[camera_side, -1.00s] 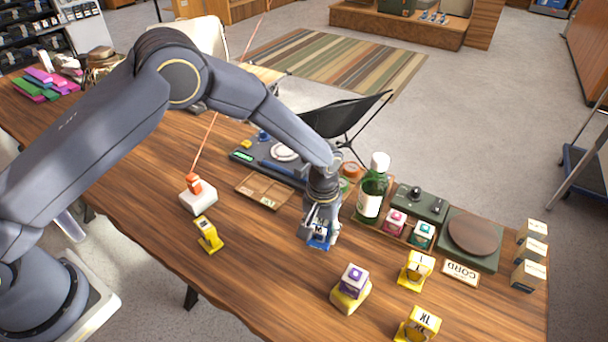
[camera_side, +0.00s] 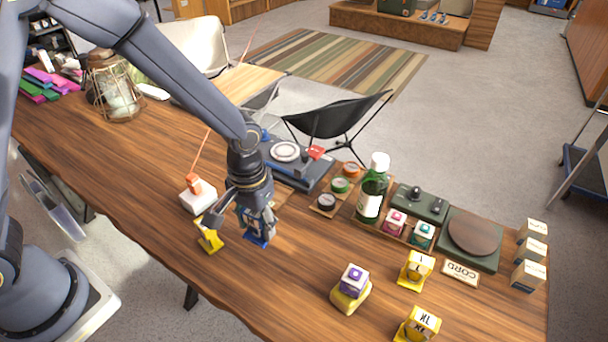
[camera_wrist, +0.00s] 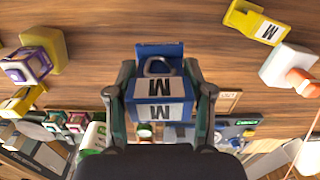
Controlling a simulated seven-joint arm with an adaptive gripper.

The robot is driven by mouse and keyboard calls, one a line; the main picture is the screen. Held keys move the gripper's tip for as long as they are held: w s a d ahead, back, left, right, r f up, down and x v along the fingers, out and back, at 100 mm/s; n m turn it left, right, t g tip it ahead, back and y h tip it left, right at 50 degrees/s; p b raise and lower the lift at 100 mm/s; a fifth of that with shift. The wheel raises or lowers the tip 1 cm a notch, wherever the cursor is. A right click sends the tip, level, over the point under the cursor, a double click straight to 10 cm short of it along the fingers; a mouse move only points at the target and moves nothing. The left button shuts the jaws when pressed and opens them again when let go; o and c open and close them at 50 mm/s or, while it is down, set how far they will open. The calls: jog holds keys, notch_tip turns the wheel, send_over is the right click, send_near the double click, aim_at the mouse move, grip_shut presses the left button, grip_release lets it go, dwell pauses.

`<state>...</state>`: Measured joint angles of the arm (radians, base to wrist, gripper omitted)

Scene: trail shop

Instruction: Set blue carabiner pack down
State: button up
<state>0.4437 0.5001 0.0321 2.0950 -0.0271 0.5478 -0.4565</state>
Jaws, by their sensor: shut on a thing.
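The blue carabiner pack (camera_side: 256,238) is a blue and white box; in the wrist view the pack (camera_wrist: 160,88) shows black M marks and a grey carabiner. My gripper (camera_side: 254,212) is shut on it, with one finger on each side in the wrist view. The pack is low over the wooden table (camera_side: 150,175), close to the yellow stand at its left. I cannot tell whether its underside touches the wood.
A yellow stand (camera_side: 208,235) marked M and a white block with an orange top (camera_side: 198,194) are near on the left. A purple box on a yellow base (camera_side: 351,286) stands at right front. A green bottle (camera_side: 372,188) stands behind right. Wood between pack and purple box is clear.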

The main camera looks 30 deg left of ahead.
jog(key=shift+m, duration=0.4)
jog(key=f, duration=0.3)
jog(key=a+f, duration=0.1)
jog(key=f, duration=0.5)
jog(key=shift+w+a+f, duration=0.2)
jog(key=shift+w+f, duration=0.05)
jog(key=shift+w, duration=0.15)
jog(key=shift+f, duration=0.15)
jog(key=o, duration=1.2)
